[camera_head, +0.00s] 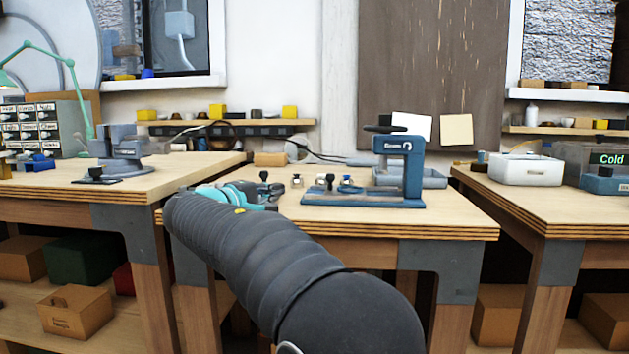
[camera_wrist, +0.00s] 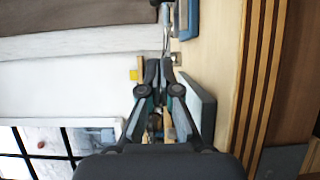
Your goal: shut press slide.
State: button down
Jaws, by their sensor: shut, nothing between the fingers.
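The blue press (camera_head: 408,165) stands upright on the middle bench, with a black handle on top and a long flat base reaching left. Small parts with a black knob (camera_head: 330,180) sit on that base; I cannot tell how far in or out the slide is. Part of a blue base shows at the top of the wrist view (camera_wrist: 189,18). My gripper (camera_wrist: 160,64) is shut and empty, its fingertips pointing toward that blue base and a thin metal piece. In the head view my dark arm hides part of the teal gripper (camera_head: 235,192), left of the press.
A grey-blue tray (camera_head: 432,178) lies behind the press. Small fittings (camera_head: 297,181) lie left of its base. A grey clamp device (camera_head: 122,150) stands on the left bench. A white box (camera_head: 526,169) sits on the right bench. The front right bench top is clear.

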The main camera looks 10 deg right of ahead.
jog(key=shift+w+r, duration=0.15)
jog(key=shift+r, duration=0.05)
jog(key=shift+w+d, duration=0.1)
jog(key=shift+w, duration=0.1)
jog(key=p+x, duration=0.1)
jog(key=x, duration=0.7)
jog(key=shift+w+d, duration=0.2)
jog(key=shift+d, duration=0.2)
jog(key=d, duration=0.3)
jog(key=shift+w+d, duration=0.35)
jog(key=shift+d, duration=0.35)
